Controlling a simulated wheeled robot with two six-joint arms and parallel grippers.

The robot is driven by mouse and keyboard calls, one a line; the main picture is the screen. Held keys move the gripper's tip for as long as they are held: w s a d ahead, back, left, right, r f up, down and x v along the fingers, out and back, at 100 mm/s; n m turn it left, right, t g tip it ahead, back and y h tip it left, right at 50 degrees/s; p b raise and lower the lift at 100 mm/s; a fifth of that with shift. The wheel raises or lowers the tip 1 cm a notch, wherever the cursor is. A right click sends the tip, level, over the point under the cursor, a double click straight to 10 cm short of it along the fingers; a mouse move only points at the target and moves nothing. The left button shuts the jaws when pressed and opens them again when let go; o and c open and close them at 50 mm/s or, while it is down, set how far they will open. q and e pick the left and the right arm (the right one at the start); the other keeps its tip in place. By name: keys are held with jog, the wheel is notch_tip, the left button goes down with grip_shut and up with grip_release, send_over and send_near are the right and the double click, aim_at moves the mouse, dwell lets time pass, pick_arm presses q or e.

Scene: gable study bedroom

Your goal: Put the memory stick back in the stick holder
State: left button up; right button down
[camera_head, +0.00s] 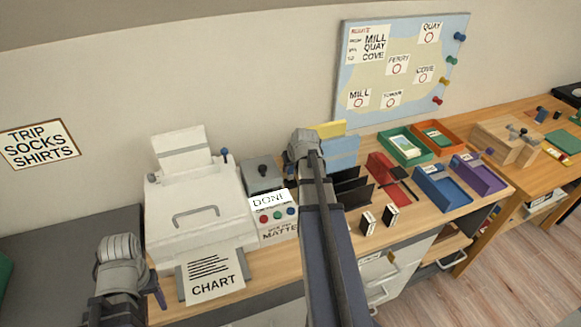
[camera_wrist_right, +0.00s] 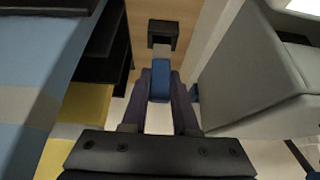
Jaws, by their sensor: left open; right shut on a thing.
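My right gripper (camera_wrist_right: 160,88) is shut on the memory stick (camera_wrist_right: 159,84), a blue body with a pale metal plug, in the right wrist view. The plug points at the stick holder (camera_wrist_right: 163,26), a small black block on the wooden desk. The plug's end overlaps the holder's near edge in that view; I cannot tell whether it is inside. In the head view my right arm reaches over the desk and its wrist hides the stick and holder. My left gripper (camera_head: 122,285) is open at the lower left, in front of the printer, its fingers mostly hidden.
In the wrist view a grey device (camera_wrist_right: 245,75) stands close on the right, with a black file rack (camera_wrist_right: 97,68) and blue and yellow folders on the left. The head view shows a printer (camera_head: 195,205), a red tray (camera_head: 383,172) and several coloured trays.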

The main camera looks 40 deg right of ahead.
aim_at(158, 318)
pick_arm(q)
jog(key=shift+f+b, duration=1.7)
pick_arm(e)
jog(key=shift+f, duration=1.75)
pick_arm(q)
jog(key=shift+s+f, duration=0.15)
pick_arm(e)
jog(key=shift+s+f, duration=0.1)
jog(key=shift+f, duration=0.05)
pick_arm(q)
jog(key=shift+s+f+b, duration=0.1)
jog(key=shift+b, duration=0.2)
pick_arm(e)
jog(key=c, duration=0.6)
grip_release()
jog(key=shift+d, duration=0.1)
jog(key=shift+s, duration=0.1)
